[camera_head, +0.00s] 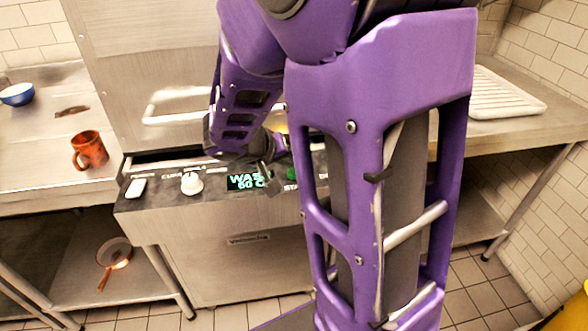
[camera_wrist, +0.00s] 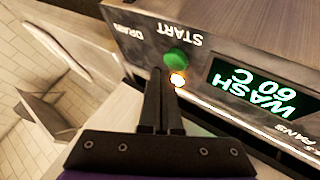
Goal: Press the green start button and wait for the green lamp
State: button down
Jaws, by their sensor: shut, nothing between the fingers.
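The green start button (camera_wrist: 176,60) is a round cap on the dark control panel, beside the word START, in the wrist view. In the head view a bit of it (camera_head: 292,173) shows beside my arm. A small lamp (camera_wrist: 178,79) just below the button glows orange-white; I see no green-lit lamp. The display (camera_wrist: 255,88) reads WASH 60 C in green and also shows in the head view (camera_head: 246,182). My gripper (camera_wrist: 166,76) is shut and empty, its tips close to the button and lamp. I cannot tell whether they touch the panel.
The panel also has a white knob (camera_head: 191,183) and a white switch (camera_head: 135,188). An orange mug (camera_head: 90,150) and a blue bowl (camera_head: 16,94) stand on the left counter. A pan (camera_head: 115,252) lies on the shelf below. A white rack (camera_head: 505,95) is on the right counter.

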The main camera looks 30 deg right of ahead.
aim_at(292, 174)
jog(key=shift+r, duration=0.1)
jog(key=shift+r+p, duration=1.35)
jog(key=shift+r, duration=1.15)
jog(key=shift+f, duration=0.1)
